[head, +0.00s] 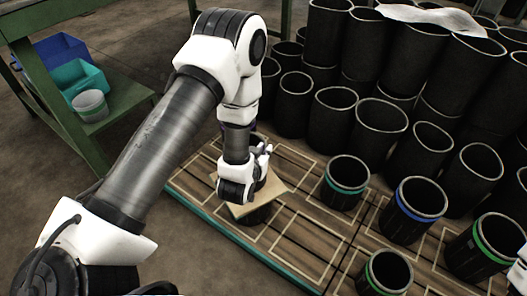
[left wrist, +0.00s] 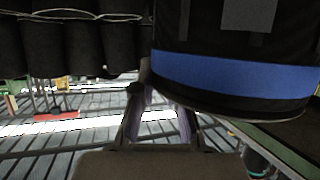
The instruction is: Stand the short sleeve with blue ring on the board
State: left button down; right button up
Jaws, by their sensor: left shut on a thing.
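My left gripper (head: 246,190) is low over a tan square board (head: 275,194) in the head view. It points down, and a dark shape shows under the board's near edge. In the left wrist view, a black sleeve with a blue ring (left wrist: 235,75) fills the upper right, close to the fingers. My left gripper (left wrist: 147,85) is shut at the edge of this sleeve. In the head view the arm and gripper hide most or all of the held sleeve, so I cannot tell whether it touches the board.
The board lies over a wooden deck (head: 305,226) with marked cells. Another blue-ringed sleeve (head: 418,212) and green-ringed sleeves (head: 346,184) stand on it to the right. Tall black sleeves (head: 385,55) crowd the back. A green bench (head: 125,100) holds bins at left.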

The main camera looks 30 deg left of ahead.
pick_arm(q)
jog(key=shift+f, duration=0.55)
jog(key=c, duration=1.2)
grip_release()
jog(key=shift+o, duration=0.2)
jog(key=shift+r, duration=0.3)
jog(key=r+p+v, duration=0.1)
jog(key=p+v, duration=0.5)
jog(key=v, duration=0.6)
jog(key=s+d+f+m+g+h, duration=0.2)
jog(key=s+d+f+g+h, duration=0.1)
jog(key=s+f+g, duration=1)
jog(key=s+f, duration=0.2)
jog(key=s, duration=0.3)
jog(key=shift+s+d+b, duration=0.2)
jog(key=shift+s+b, duration=0.1)
jog(key=shift+s, duration=0.05)
